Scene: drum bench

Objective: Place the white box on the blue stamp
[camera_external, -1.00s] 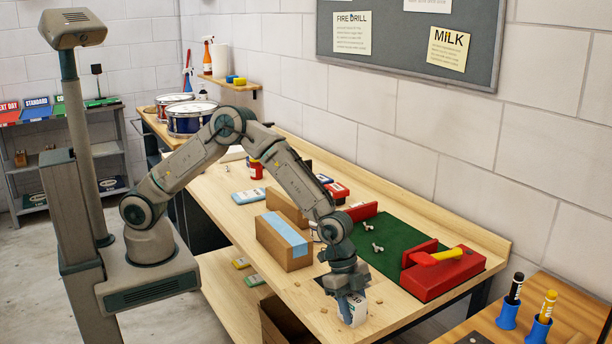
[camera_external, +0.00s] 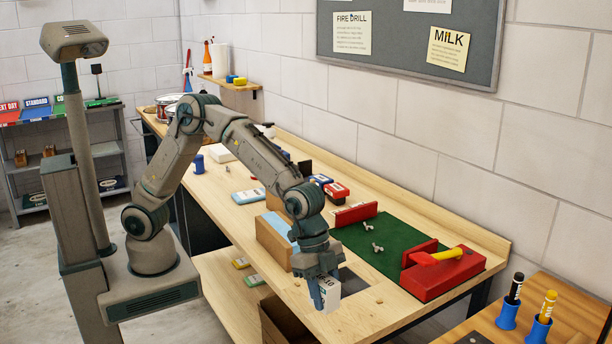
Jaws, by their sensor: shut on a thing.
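My gripper (camera_external: 325,300) points down over the near edge of the workbench, shut on a white box (camera_external: 329,291) with dark lettering. The gripper hides part of the box, which appears to be above the bench top. A small dark-blue block with a pale label (camera_external: 320,180) lies farther back, beside a similar red one; I cannot tell whether it is the blue stamp. A blue cylinder (camera_external: 198,164) stands at the far left of the bench.
A brown carton with blue tape (camera_external: 273,243) stands just left of my gripper. A dark grey square (camera_external: 352,282) lies right of the gripper.

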